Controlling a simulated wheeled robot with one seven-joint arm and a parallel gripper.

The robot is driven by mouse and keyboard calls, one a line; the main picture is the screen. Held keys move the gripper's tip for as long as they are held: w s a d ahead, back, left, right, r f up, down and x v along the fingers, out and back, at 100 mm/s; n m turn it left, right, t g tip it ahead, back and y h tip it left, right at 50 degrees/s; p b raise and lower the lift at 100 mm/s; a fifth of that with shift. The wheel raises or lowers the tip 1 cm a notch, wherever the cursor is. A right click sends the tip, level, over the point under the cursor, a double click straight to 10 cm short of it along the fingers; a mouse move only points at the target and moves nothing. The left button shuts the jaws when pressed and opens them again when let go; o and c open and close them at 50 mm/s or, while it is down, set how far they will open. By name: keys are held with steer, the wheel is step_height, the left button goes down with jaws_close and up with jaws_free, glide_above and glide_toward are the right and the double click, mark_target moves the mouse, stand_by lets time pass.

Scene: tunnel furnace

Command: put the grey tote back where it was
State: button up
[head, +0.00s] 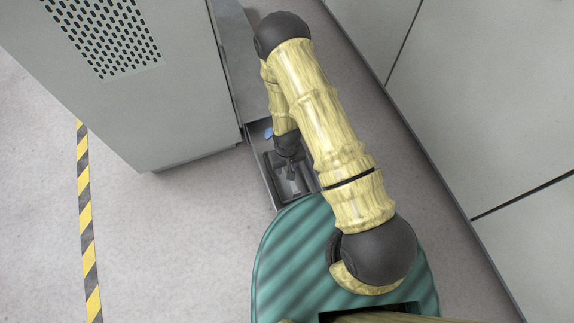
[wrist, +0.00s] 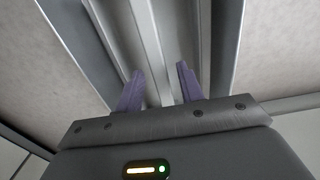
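A dark grey, open-topped tote-like container (head: 291,186) lies low beside the cabinet in the head view, partly hidden by my arm. I cannot tell for sure that it is the grey tote. My gripper (head: 291,166) points down over it; its fingertips are too small to make out there. In the wrist view my gripper (wrist: 160,76) has two purple fingers standing apart with a gap between them. Long grey metal edges (wrist: 152,40) run behind and between the fingers. No object is visibly clamped, and contact with the edges cannot be told.
A large grey cabinet (head: 150,120) with a perforated panel stands at the left. Pale wall panels (head: 480,110) run along the right. Floor with yellow-black tape (head: 85,200) is clear at lower left.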

step_height(320, 180, up, 12)
steer(key=p, duration=0.7)
steer(key=shift+r+p, duration=0.15)
steer(key=shift+p, duration=0.2)
steer(key=w+d+r+m+t, duration=0.1)
steer(key=d+r, duration=0.2)
steer(key=r, duration=0.6)
steer(key=w+d+r+m, duration=0.1)
steer(key=d+r, duration=0.2)
steer(key=r, duration=0.7)
steer(key=s+d+r, duration=0.2)
steer(key=s+r, duration=0.2)
steer(key=r, duration=0.2)
steer(key=s+d+r+m+t, duration=0.1)
steer(key=s+d+r, duration=0.2)
steer(key=r, duration=0.4)
steer(key=shift+s+d+r+t, duration=0.3)
steer(key=shift+s+d, duration=0.05)
steer(key=shift+s, duration=0.2)
steer(key=shift+r, duration=0.15)
